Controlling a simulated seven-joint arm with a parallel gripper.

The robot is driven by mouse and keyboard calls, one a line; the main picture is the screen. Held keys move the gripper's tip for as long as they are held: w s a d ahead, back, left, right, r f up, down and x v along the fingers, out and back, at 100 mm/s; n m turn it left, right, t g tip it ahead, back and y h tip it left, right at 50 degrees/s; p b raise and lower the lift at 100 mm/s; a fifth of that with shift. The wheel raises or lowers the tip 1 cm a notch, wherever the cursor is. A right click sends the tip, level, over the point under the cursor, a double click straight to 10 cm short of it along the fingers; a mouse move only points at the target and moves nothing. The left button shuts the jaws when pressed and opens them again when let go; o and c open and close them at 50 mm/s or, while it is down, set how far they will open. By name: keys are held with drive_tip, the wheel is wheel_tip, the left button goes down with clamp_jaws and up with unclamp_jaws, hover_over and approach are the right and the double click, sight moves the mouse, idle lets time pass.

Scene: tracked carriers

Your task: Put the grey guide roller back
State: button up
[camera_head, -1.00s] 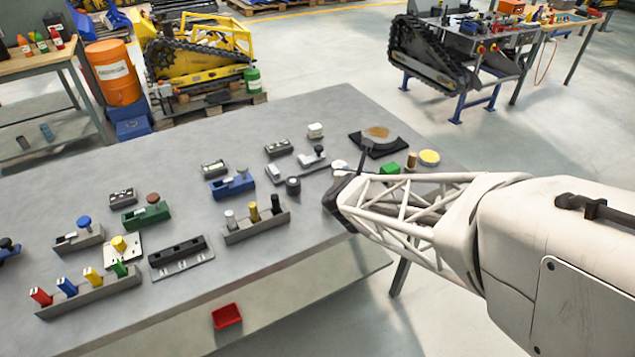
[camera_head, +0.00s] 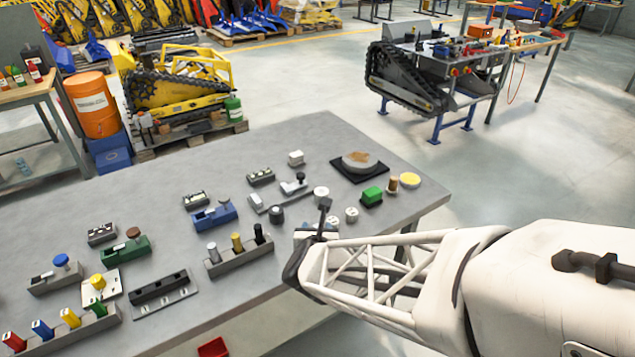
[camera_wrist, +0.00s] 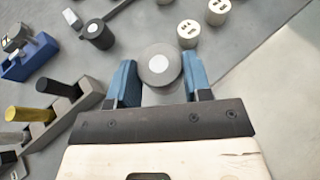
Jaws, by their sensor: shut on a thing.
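In the wrist view a round grey roller (camera_wrist: 158,63) with a white centre, seen end-on, sits between the two blue fingers of my gripper (camera_wrist: 159,78), which is shut on it. In the head view my gripper (camera_head: 316,242) is over the table's front right part; the roller cannot be told clearly there. A grey rack (camera_head: 242,262) left of my gripper holds a grey, a yellow and a black peg upright. In the wrist view the rack (camera_wrist: 88,98) is at lower left, its yellow and black pegs in sight. A dark grey cylinder (camera_head: 277,214) with a white top stands beyond the rack.
Blue (camera_head: 216,216) and green carriers (camera_head: 126,250) are left.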

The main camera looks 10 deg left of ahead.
hover_over(299, 214)
drive_tip(key=shift+d+f, duration=0.1)
drive_tip(key=shift+f, duration=0.65)
idle(0.4)
drive_tip(key=shift+f, duration=1.75)
drive_tip(key=o, duration=0.9)
drive_tip(key=shift+f, duration=0.1)
drive_tip(key=shift+c, duration=0.2)
drive_tip(key=shift+s, duration=0.1)
